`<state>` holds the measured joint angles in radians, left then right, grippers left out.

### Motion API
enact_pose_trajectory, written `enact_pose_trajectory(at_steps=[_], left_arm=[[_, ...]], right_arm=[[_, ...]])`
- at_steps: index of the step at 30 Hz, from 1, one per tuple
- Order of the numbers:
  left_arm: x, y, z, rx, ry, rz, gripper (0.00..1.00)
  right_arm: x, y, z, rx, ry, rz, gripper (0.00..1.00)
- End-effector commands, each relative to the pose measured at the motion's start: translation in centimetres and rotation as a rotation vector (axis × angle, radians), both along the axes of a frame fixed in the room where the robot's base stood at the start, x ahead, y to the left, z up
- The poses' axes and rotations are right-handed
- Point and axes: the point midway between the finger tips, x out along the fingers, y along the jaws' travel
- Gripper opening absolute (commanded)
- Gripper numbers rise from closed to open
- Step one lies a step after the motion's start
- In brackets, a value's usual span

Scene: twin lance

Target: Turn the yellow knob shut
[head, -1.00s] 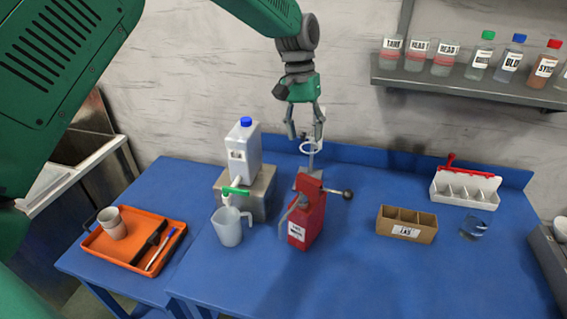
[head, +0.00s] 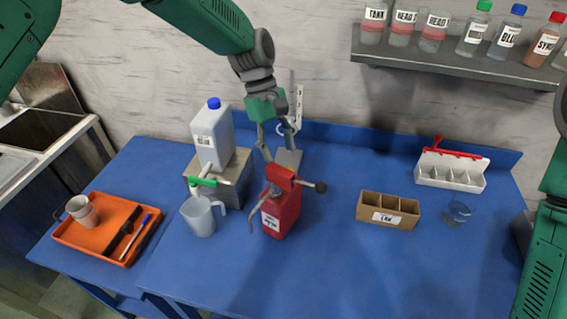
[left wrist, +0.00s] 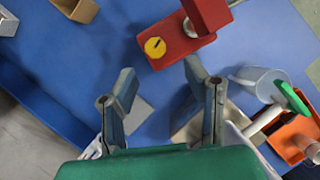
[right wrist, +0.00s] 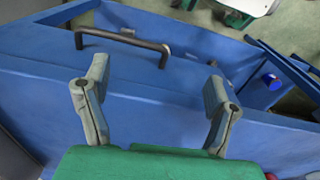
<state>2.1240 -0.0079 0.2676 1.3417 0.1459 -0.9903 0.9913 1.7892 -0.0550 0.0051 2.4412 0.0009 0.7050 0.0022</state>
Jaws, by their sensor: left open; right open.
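The yellow knob (left wrist: 155,46) is a small round disc with a dark mark, on the base of the red device (left wrist: 188,40). In the head view the red device (head: 282,208) stands on the blue table, and I cannot make out the knob there. My left gripper (head: 277,143) is open and empty, pointing down behind and above the device. In the left wrist view its fingertips (left wrist: 160,72) are spread, with the knob just beyond the gap; no contact shows. My right gripper (right wrist: 157,75) is open and empty before a blue panel with a dark bar handle (right wrist: 122,40).
A white jug (head: 213,138) with a green tap stands on a metal block, with a measuring pitcher (head: 200,215) below, left of the device. An orange tray (head: 78,236) lies further left. A cardboard box (head: 370,208) stands right. The front of the table is clear.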

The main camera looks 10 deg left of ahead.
Motion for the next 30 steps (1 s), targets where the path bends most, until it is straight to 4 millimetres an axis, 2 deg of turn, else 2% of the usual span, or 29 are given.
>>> enact_pose_trajectory(at_steps=[3, 9, 20, 21, 23, 24, 30], left_arm=[[-0.7, -1.0, -1.9, 0.002, 0.003, -0.002, 0.42], [-1.1, -1.5, -4.0, 0.001, -0.002, -0.002, 0.42], [-1.2, -1.2, -4.7, -0.002, -0.001, -0.001, 0.42], [-1.2, -1.3, -4.7, -0.002, -0.001, -0.001, 0.35], [-1.2, -1.4, -4.6, -0.002, -0.002, -0.001, 0.14], [-1.2, -1.5, -4.6, 0.000, -0.002, -0.001, 0.00], [-1.2, -1.7, -4.6, 0.002, -0.001, -0.021, 0.00]], right_arm=[[0.0, 0.0, 0.5, 0.000, -0.001, 0.000, 0.78], [0.0, 0.0, 0.8, 0.000, -0.001, -0.001, 0.78], [0.0, 0.0, 0.8, 0.000, -0.001, -0.001, 0.78], [0.0, 0.0, 0.8, 0.000, -0.001, 0.000, 0.78], [0.0, 0.0, 0.8, 0.000, -0.001, 0.000, 0.78], [0.0, 0.0, 0.8, 0.000, -0.001, 0.000, 0.78], [0.0, 0.0, 0.9, 0.000, -0.001, 0.000, 0.78]])
